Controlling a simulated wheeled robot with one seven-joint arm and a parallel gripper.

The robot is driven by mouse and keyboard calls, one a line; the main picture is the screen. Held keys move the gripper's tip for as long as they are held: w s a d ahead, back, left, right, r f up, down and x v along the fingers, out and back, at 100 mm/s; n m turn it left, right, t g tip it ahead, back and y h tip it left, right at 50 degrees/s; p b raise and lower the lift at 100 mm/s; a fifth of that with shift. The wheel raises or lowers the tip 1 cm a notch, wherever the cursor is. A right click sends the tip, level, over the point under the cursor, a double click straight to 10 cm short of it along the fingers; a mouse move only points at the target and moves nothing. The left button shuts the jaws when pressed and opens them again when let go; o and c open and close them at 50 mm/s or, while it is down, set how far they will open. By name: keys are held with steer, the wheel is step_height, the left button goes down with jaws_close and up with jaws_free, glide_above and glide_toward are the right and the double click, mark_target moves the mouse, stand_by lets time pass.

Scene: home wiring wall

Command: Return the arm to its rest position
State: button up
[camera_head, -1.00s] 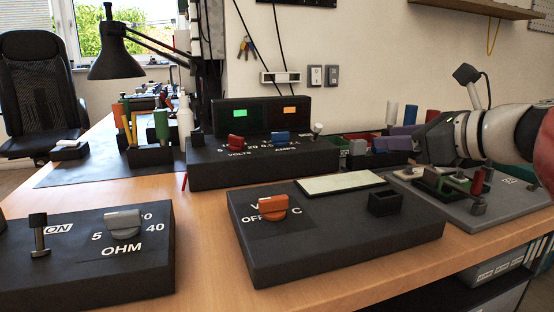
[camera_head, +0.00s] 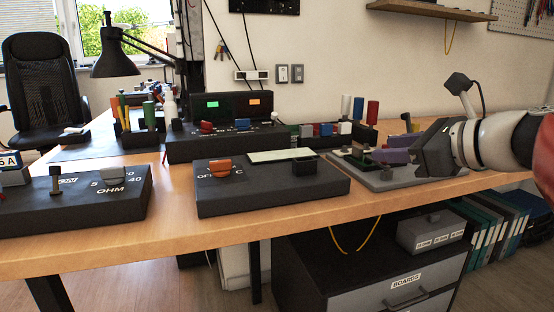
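My gripper (camera_head: 425,152) is at the right, in front of the bench's right end, with its dark head pointing left. I cannot see its fingertips clearly enough to tell whether it is open or shut. My arm, white and red, comes in from the right edge. The grey board fixture (camera_head: 378,176) on the bench is partly hidden behind my gripper.
The wooden bench (camera_head: 250,220) holds a black box with an orange knob (camera_head: 220,168), an OHM box (camera_head: 100,200) and a power supply (camera_head: 232,105). A drawer cabinet (camera_head: 300,270) stands below. Folders (camera_head: 490,235) stand on the lower right. Floor is clear at front left.

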steer(key=s+a+f+n+g+h+p, duration=0.2)
steer(key=s+f+n+g+h+p, duration=0.1)
steer(key=s+f+n, duration=0.6)
steer(key=s+a+f+n+g+h+p, duration=0.2)
steer(key=s+f+n+h+p, duration=0.3)
steer(key=s+f+n, duration=0.4)
steer(key=n+g+p, duration=0.1)
steer(key=n, duration=0.6)
steer(key=shift+s+a+n, duration=0.2)
steer(key=shift+a+n, duration=0.1)
steer(key=shift+a, duration=0.05)
steer(key=shift+f, duration=0.1)
